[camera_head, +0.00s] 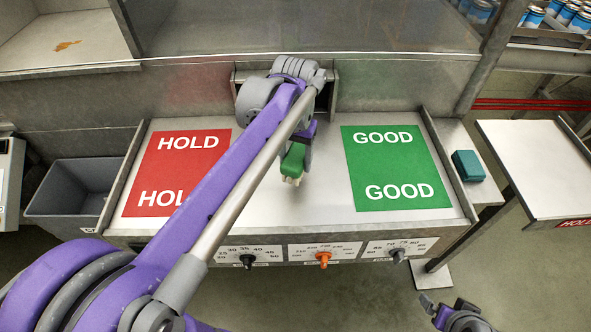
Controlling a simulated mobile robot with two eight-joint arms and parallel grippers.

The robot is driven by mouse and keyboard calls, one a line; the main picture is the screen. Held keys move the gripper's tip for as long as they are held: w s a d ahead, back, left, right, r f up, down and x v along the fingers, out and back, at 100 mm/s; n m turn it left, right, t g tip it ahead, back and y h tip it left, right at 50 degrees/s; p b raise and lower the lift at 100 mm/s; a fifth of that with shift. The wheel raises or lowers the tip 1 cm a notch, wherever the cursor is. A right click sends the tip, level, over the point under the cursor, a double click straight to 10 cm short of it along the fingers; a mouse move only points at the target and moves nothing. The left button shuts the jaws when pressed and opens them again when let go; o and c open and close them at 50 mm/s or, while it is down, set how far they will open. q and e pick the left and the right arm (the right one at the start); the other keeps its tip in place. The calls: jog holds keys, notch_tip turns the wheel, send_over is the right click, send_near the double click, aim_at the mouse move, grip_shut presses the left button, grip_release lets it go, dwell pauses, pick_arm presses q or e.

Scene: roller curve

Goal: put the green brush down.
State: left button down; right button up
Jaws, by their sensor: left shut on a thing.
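The green brush (293,159) is held by my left gripper (300,140), which is shut on it. Its pale bristles point down toward the bare metal strip between the red HOLD panel (165,175) and the green GOOD panel (392,170). I cannot tell whether the bristles touch the surface. My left arm covers part of the HOLD panel. My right gripper (441,308) is low at the bottom right, away from the bench and near no object. Its finger opening is unclear.
A grey bin (75,190) stands left of the metal bench (330,207). A teal block (468,166) sits on the right ledge. Knobs, including an orange one (323,259), line the front. A side table (530,160) stands at right. The GOOD panel is clear.

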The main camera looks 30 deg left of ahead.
aim_at(295, 156)
pick_arm(q)
jog(key=shift+w+f, duration=0.1)
jog(key=shift+f, duration=2.15)
jog(key=shift+f, duration=0.25)
jog(key=shift+c, duration=0.6)
grip_release()
jog(key=shift+r, duration=0.1)
notch_tip(295, 156, up, 12)
jog(key=shift+r+p, duration=0.2)
jog(key=shift+p, duration=0.1)
jog(key=shift+f, duration=0.1)
